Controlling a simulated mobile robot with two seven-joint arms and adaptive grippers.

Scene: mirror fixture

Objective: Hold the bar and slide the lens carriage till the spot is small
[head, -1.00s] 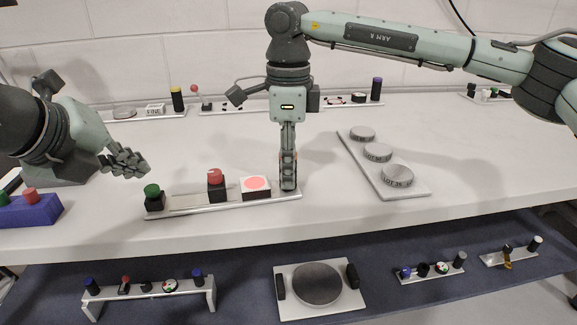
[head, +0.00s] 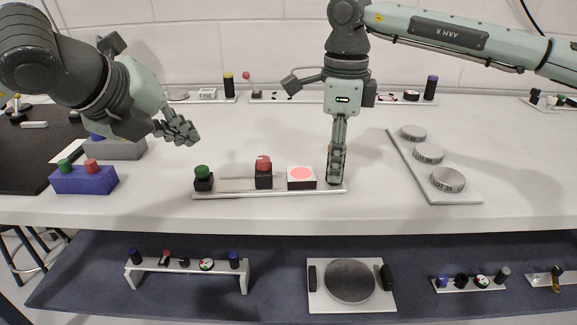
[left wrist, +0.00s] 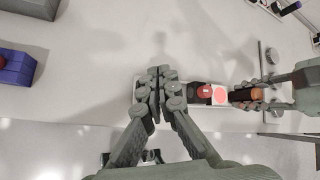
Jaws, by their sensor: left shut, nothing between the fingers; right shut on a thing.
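The bar (head: 232,187) is a pale rail lying along the table's front edge. A black block with a green top (head: 203,178) stands at its left end. A pinkish-red spot (head: 301,174) covers much of the screen's top.
A blue block with green and red knobs (head: 84,180) stands left of the bar. A plate with several grey discs (head: 470,197) lies to the right. Other rails (head: 340,102) line the back wall. The table between is clear. A lower shelf (head: 275,285) holds more fixtures.

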